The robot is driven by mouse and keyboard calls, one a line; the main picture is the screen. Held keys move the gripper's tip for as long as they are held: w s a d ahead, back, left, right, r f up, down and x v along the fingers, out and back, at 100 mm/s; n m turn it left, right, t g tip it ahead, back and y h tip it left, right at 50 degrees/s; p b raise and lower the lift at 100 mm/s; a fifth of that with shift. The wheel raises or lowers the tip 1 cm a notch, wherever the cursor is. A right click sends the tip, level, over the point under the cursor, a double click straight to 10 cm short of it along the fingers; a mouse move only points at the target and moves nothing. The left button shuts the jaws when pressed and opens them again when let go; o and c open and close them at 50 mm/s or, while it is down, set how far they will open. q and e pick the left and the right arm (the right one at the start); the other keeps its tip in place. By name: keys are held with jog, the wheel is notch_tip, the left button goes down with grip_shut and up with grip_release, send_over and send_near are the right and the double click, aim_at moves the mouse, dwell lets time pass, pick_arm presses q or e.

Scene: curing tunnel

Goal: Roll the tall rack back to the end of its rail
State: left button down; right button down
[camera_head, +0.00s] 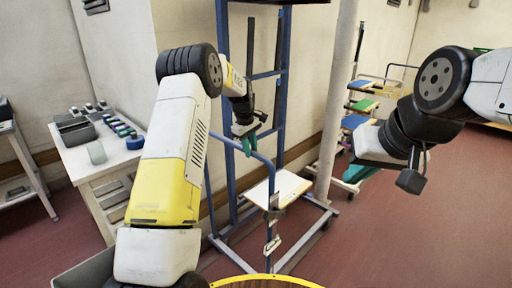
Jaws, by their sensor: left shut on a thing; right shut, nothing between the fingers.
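The tall rack (281,100) is a blue upright frame on a wheeled base in the middle of the head view, near the wall. A white shelf board (287,189) sits low in it. My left gripper (248,145), with teal fingers, is shut on the rack's blue handle bar (262,160) at the front. My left arm hides part of the rack's left side. My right gripper (358,175) is shut and empty, to the right of the rack and apart from it. I cannot make out the rail or its end.
A pale pillar (336,95) stands just right of the rack. A cart with coloured trays (362,105) is behind it. A round yellow-rimmed top (265,280) is at the bottom. Red floor (430,225) is clear at right.

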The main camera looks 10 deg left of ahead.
pick_arm(q)
jog(key=shift+w+d+r, duration=0.15)
jog(key=shift+w+d, duration=0.05)
jog(key=c, duration=1.2)
grip_release()
jog(key=shift+c, duration=0.2)
jog(key=shift+a+r, duration=0.1)
jog(key=shift+r, duration=0.15)
jog(key=r, duration=0.4)
jog(key=s+r, duration=0.1)
jog(key=r, duration=0.1)
jog(key=shift+a+r, duration=0.35)
jog(key=shift+s+r, duration=0.1)
